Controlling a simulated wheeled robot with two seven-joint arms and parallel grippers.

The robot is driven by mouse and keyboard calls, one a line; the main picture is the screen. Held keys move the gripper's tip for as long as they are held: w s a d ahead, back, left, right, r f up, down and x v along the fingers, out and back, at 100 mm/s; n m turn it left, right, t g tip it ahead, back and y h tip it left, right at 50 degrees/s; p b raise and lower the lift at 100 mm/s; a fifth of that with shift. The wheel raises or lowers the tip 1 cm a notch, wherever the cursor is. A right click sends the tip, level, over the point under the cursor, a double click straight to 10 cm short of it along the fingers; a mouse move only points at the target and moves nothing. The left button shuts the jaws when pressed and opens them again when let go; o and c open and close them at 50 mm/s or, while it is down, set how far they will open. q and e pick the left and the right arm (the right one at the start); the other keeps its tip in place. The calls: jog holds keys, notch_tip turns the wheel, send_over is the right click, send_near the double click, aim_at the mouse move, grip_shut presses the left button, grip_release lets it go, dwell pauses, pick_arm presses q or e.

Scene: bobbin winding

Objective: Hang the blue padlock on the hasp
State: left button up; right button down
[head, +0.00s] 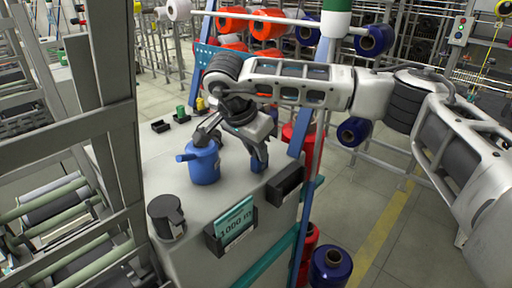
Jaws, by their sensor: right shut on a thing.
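My right gripper (258,158) reaches over the grey cabinet top from the right, its fingers pointing down. It is shut on a small blue thing (257,166), which looks like the blue padlock. It is mostly hidden by the fingers, and its shackle cannot be made out. More blue shows just below, behind the black open box, and I cannot tell whether it is the same thing. I cannot pick out the hasp for certain. My left gripper is not in view.
A blue can with a spout (204,166) stands left of the gripper. A dark mug (165,217), a "1000 m" sign (235,224) and a black open box (285,185) are at the front. A slanted blue post (309,135) rises at the right.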

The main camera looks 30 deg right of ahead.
jog(key=c, duration=1.3)
grip_release()
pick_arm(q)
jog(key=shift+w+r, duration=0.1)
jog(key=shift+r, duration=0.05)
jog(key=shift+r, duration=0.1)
pick_arm(e)
jog(key=shift+r, duration=0.1)
pick_arm(q)
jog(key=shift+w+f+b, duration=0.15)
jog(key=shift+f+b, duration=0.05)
jog(key=shift+b, duration=0.15)
pick_arm(e)
jog(key=v, duration=1.2)
